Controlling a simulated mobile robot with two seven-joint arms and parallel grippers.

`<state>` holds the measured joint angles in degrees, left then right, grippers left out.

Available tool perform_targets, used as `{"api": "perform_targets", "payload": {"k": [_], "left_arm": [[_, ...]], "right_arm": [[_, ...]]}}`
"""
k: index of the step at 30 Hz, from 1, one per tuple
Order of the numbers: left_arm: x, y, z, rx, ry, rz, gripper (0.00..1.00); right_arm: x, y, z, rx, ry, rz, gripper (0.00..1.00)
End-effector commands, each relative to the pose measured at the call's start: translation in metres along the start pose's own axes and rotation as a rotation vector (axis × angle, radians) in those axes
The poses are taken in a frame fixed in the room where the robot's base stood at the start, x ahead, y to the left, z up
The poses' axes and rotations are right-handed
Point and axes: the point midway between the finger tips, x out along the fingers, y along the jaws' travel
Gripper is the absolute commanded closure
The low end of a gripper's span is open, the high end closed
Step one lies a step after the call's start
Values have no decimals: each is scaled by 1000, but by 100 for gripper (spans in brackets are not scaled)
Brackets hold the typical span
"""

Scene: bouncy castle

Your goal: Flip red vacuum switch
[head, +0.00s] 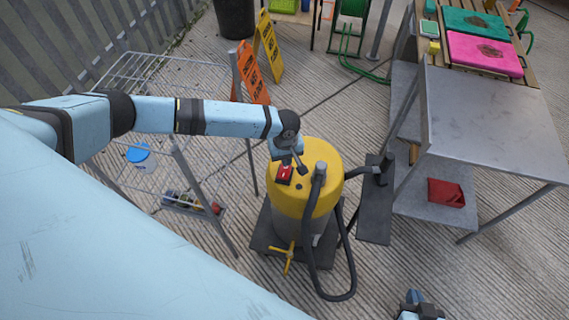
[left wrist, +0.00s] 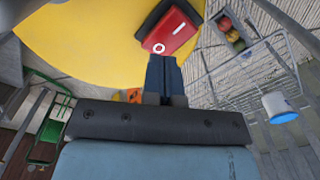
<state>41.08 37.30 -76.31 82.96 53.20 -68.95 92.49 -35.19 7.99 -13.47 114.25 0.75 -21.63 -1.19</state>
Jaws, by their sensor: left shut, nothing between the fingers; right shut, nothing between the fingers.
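The vacuum (head: 330,160) is a yellow-topped canister with a grey body and a black hose. Its red rocker switch (head: 285,174) sits on top in a black housing. In the left wrist view the red switch (left wrist: 172,30) shows white I and O marks, with the O side nearer my fingers; which side is pressed in is unclear. My left gripper (head: 299,167) is shut and empty right beside the switch. In the left wrist view its fingertips (left wrist: 162,58) are close to the O end; contact is unclear. My right gripper (head: 413,298) is shut and empty at the bottom edge.
A wire rack (head: 150,75) stands left of the vacuum, with a blue-lidded tub (head: 139,154). The hose loops onto the floor in front.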

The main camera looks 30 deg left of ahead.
Motion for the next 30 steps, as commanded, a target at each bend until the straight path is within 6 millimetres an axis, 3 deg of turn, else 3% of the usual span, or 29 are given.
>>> {"api": "perform_targets", "payload": {"k": [15, 30], "left_arm": [[-41, 0, 0, 0, 0, 0, 100], [-42, 0, 0, 0, 1, 0, 100]], "right_arm": [[-26, 4, -40, -2, 7, 12, 100], [-27, 4, -35, 0, -3, 15, 100]]}}
